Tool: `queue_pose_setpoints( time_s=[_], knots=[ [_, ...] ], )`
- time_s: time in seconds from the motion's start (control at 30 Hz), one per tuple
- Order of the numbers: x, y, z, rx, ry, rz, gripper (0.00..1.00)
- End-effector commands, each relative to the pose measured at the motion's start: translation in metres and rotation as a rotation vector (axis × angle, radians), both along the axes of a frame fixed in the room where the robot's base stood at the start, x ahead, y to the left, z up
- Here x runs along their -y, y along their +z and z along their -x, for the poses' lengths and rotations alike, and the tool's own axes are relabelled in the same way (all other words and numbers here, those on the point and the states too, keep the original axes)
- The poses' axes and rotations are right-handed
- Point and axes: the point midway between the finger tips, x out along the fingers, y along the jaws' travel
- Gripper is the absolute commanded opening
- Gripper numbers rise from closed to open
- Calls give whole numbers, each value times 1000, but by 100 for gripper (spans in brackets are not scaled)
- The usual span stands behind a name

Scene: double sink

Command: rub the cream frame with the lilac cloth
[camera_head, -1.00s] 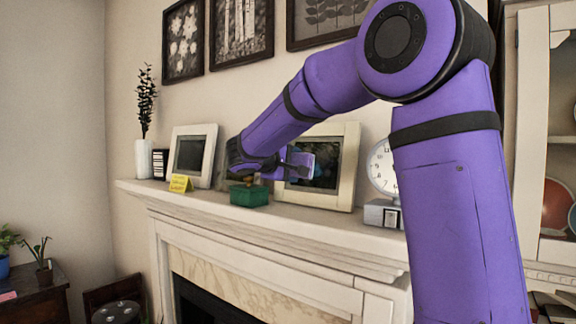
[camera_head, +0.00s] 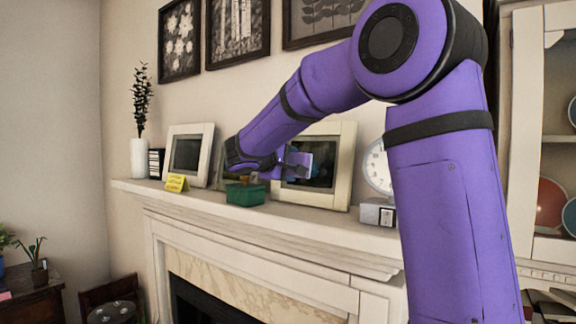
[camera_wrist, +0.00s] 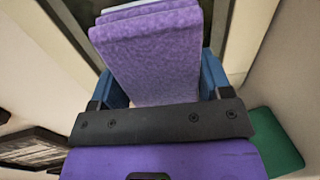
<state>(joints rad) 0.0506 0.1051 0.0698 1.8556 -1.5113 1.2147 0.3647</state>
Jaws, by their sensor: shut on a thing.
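The lilac cloth (camera_wrist: 150,50) is a folded, thick pad gripped between the two blue fingers of my gripper (camera_wrist: 160,78). In the head view, my gripper (camera_head: 296,165) is shut on the cloth in front of the left part of a large cream frame (camera_head: 346,165) with dark glass. The frame leans upright on the mantel. In the wrist view, the cloth's far end lies over the frame's dark glass, with the cream border (camera_wrist: 242,28) to its right. I cannot tell whether the cloth touches the frame. My arm and gripper hide part of the frame's left side.
A green box (camera_head: 245,194) sits on the mantel (camera_head: 290,219) just below my gripper. A yellow card (camera_head: 176,183), a smaller pale frame (camera_head: 187,152) and a white vase (camera_head: 137,158) stand to the left. A clock (camera_head: 377,168) is to the right.

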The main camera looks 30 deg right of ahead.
Motion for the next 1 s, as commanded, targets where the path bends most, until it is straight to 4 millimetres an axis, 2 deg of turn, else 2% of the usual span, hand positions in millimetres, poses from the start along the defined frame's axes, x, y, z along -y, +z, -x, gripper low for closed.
queue_pose_setpoints(
  time_s=[0.7, 1.0],
  knots=[
    [10, -2, -3, 0, 0, 0, 53],
    [15, -2, 11, 1, -1, 0, 53]
  ],
)
